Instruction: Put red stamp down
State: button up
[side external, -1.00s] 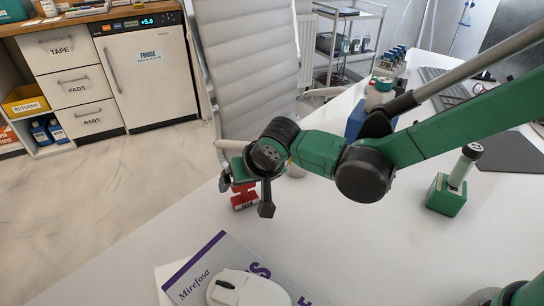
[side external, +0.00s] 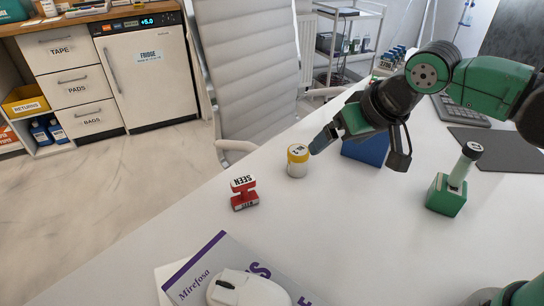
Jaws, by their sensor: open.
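The red stamp (side external: 244,194) stands upright on the white desk near its left edge, with a white "SEEN" label on top. Nothing touches it. My gripper (side external: 362,146) is up and to the right of the stamp, well apart from it. Its jaws are open, with one finger at the left and the dark one at the right. I see nothing held between them.
A yellow-lidded cup (side external: 298,162) stands between the stamp and my gripper. A blue box (side external: 365,150) is partly hidden behind the gripper. A green block holding a tube (side external: 446,194) is at right. A white mouse (side external: 248,290) lies on a booklet (side external: 196,271) in front. Desk around the stamp is clear.

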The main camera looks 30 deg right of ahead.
jog(key=s+d+f, duration=0.1)
jog(key=s+d, duration=0.4)
jog(key=d, duration=0.3)
jog(key=shift+t+h, duration=0.3)
jog(key=shift+f, duration=0.1)
dwell(0.5)
